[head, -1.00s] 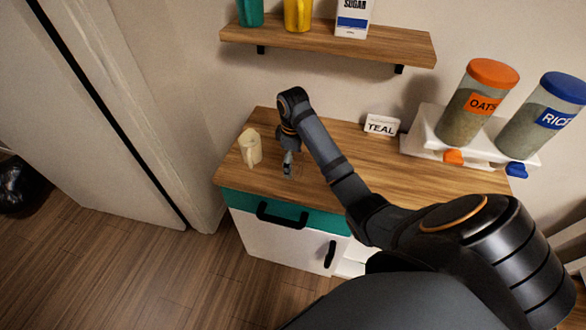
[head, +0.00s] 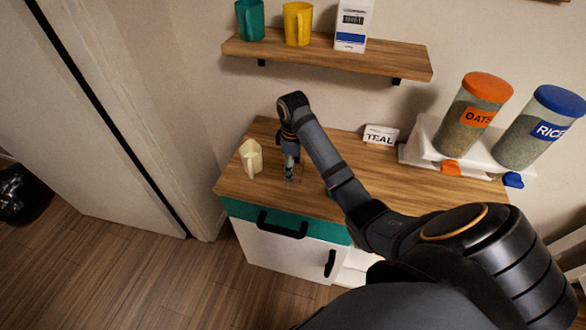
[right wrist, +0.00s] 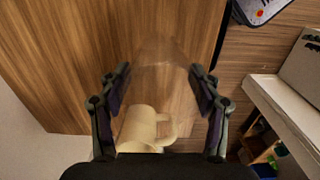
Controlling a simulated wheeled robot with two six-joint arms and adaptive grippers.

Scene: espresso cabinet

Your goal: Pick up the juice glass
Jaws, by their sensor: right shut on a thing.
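The juice glass (right wrist: 160,62) is clear and hard to make out; in the right wrist view its faint outline shows between my fingers. My right gripper (right wrist: 160,82) is shut on it, with one finger on each side. In the head view my right gripper (head: 291,172) points down at the wooden cabinet top (head: 224,182), and the glass is barely visible there. My left gripper is not in view.
A cream pitcher (head: 251,158) stands close to the left of my right gripper. A sign reading TEAL (head: 381,135) and OATS (head: 474,115) and RICE (head: 541,128) dispensers stand to the right. A wall shelf (head: 330,58) holds teal and yellow cups and a carton.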

